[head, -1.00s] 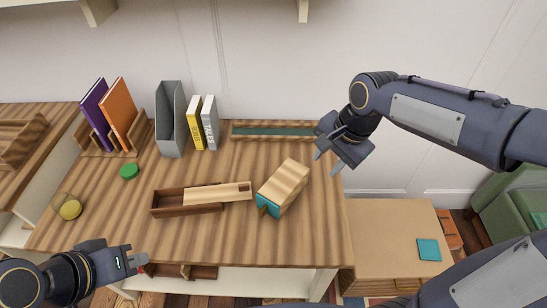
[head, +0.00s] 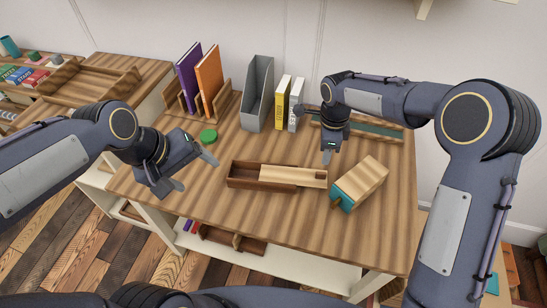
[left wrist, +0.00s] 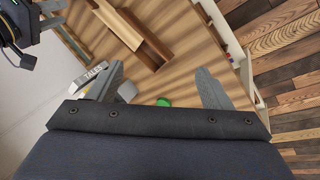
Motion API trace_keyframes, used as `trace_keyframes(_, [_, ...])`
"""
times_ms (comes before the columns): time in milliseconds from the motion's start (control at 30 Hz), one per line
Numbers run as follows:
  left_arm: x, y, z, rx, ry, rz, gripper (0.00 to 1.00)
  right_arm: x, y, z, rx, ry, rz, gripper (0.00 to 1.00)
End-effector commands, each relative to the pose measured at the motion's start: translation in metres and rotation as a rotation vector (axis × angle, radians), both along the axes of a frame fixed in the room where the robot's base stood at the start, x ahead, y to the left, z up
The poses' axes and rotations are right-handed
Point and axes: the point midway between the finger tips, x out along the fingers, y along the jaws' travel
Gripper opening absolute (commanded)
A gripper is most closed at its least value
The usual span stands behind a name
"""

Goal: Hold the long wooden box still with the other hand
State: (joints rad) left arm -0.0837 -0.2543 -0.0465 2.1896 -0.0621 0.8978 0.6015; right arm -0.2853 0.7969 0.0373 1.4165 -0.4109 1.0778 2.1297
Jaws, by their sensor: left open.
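The long wooden box (head: 243,184) lies on the plank table, dark brown, with a pale sliding lid (head: 292,176) partly drawn out to the right. In the left wrist view the box (left wrist: 148,58) is near the top, with its lid (left wrist: 117,22) to the upper left. My left gripper (head: 197,174) is open and empty, above the table's left front part, left of the box and apart from it. My right gripper (head: 328,157) points down just behind the lid's right end. Its jaw gap is hard to see, and I cannot tell whether it touches the lid.
A pale wooden block with a teal end (head: 359,183) sits right of the lid. A green disc (head: 208,136) lies behind my left gripper. A grey file holder (head: 257,95), yellow and white books and a bookstand (head: 226,105) stand along the back. The table front is clear.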

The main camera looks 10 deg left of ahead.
Motion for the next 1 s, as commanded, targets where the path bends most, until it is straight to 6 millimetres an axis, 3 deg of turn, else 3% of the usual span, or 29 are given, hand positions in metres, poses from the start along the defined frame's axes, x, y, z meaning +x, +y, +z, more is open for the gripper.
trace_keyframes(33, [0.017, -0.004, -0.005, -0.007, 0.051, 0.046, 0.80, 0.000, 0.000, 0.000, 0.000, 0.000, 0.000, 0.36])
trace_keyframes(200, [0.070, -0.020, -0.026, -0.015, 0.192, 0.241, 0.98, 0.000, 0.000, 0.000, 0.000, 0.000, 0.000, 0.36])
trace_keyframes(367, [0.117, -0.043, -0.058, 0.005, 0.303, 0.430, 0.98, 0.000, 0.000, 0.000, 0.000, 0.000, 0.001, 0.36])
trace_keyframes(500, [0.151, -0.068, -0.096, 0.041, 0.376, 0.598, 0.98, 0.000, 0.000, 0.000, 0.000, 0.000, 0.001, 0.36])
trace_keyframes(800, [0.192, -0.117, -0.173, 0.116, 0.439, 0.885, 0.98, 0.000, 0.000, 0.000, 0.000, 0.000, 0.001, 0.36])
trace_keyframes(1000, [0.199, -0.129, -0.196, 0.133, 0.442, 0.959, 0.98, 0.000, 0.000, 0.000, 0.000, 0.000, 0.001, 0.36])
